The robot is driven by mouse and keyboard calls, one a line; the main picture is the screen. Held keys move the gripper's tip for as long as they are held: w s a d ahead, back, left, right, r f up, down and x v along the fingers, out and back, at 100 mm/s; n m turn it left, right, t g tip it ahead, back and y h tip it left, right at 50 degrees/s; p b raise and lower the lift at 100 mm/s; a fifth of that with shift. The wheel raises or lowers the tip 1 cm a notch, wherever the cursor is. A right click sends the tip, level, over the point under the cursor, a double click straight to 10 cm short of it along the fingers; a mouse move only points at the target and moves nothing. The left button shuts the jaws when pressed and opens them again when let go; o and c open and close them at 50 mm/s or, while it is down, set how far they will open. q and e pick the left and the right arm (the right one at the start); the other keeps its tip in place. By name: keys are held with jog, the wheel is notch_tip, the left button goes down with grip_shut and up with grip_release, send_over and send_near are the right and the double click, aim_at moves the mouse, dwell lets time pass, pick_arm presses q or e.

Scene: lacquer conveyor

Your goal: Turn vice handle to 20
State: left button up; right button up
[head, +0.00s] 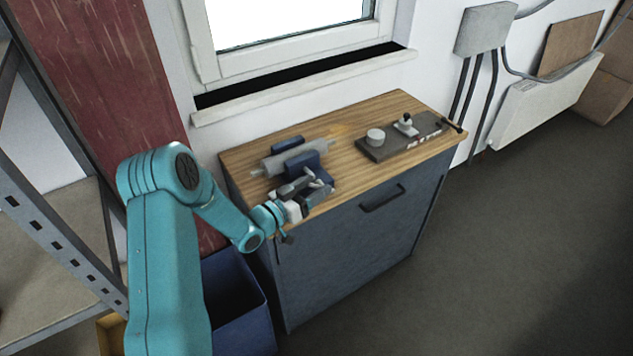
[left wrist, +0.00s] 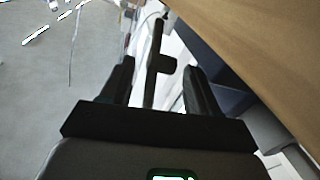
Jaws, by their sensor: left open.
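The vice (head: 312,161) is dark blue and grips a grey cylinder (head: 283,161) on the wooden top, near the left end of the cabinet. My left gripper (head: 316,184) is at the vice's front, over the cabinet's front edge, and covers the handle in the head view. In the left wrist view, the vice handle (left wrist: 154,62) shows as a dark bar with a short stub. It lies between the two open fingers of my left gripper (left wrist: 158,68), with gaps visible on both sides. I cannot make out any scale or number. My right gripper is not in view.
A dark plate (head: 388,149) with a pale round piece and a small knobbed fixture lies on the right of the wooden top (head: 350,112). A blue bin (head: 240,318) stands left of the cabinet (head: 345,255). A metal shelf (head: 55,245) is at far left. Floor at right is clear.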

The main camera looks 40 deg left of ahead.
pick_arm(q)
jog(key=shift+w+d, duration=0.15)
jog(key=shift+w, duration=0.55)
jog(key=c, duration=1)
jog(key=shift+r, duration=0.1)
